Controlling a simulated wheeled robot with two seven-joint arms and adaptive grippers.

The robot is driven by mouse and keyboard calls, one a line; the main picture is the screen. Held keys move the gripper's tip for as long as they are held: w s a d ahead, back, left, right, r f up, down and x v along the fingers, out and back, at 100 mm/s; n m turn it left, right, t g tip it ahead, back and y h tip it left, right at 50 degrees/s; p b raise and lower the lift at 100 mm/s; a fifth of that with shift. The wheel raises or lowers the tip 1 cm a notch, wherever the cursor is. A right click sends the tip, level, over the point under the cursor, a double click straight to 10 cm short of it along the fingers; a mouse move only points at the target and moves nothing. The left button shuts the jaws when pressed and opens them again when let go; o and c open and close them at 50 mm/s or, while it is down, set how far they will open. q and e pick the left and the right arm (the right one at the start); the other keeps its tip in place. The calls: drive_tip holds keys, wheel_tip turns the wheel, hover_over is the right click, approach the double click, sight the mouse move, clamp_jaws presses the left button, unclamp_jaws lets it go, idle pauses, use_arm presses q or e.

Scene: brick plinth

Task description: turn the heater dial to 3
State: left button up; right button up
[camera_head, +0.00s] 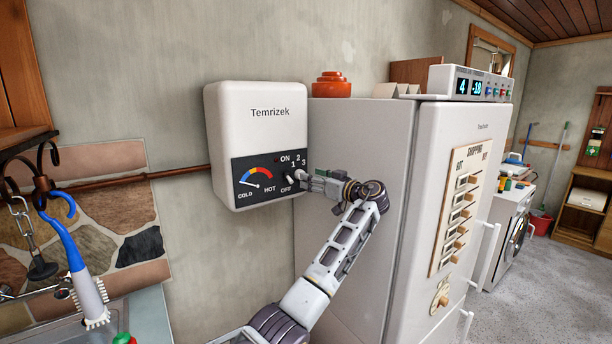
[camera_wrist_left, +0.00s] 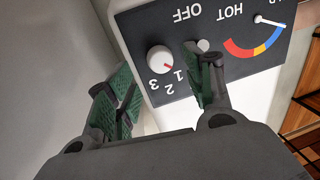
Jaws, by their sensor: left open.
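The white heater (camera_head: 258,140) hangs on the wall, with a dark control panel at its lower right. The wrist view looks at the panel (camera_wrist_left: 235,70) upside down. The round white dial (camera_wrist_left: 160,59) has a red mark pointing toward 1; the numbers 2 and 3 sit beside it. I see no finger touching the dial.
A coloured gauge (camera_head: 257,183) is on the panel. The fridge (camera_head: 350,150) stands close to the heater's right. An orange pot (camera_head: 332,85) sits on top. A blue-handled brush (camera_head: 75,250) hangs at left.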

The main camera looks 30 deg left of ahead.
use_arm(q)
drive_tip(key=x, duration=0.3)
drive_tip(key=shift+w+a+p, duration=0.1)
drive_tip(key=shift+a+p, duration=0.25)
drive_tip(key=shift+a, duration=0.05)
drive_tip(key=c, duration=0.8)
drive_tip(key=shift+c, duration=1.2)
use_arm(e)
drive_tip(key=shift+d+r, duration=0.15)
drive_tip(key=shift+r, duration=0.3)
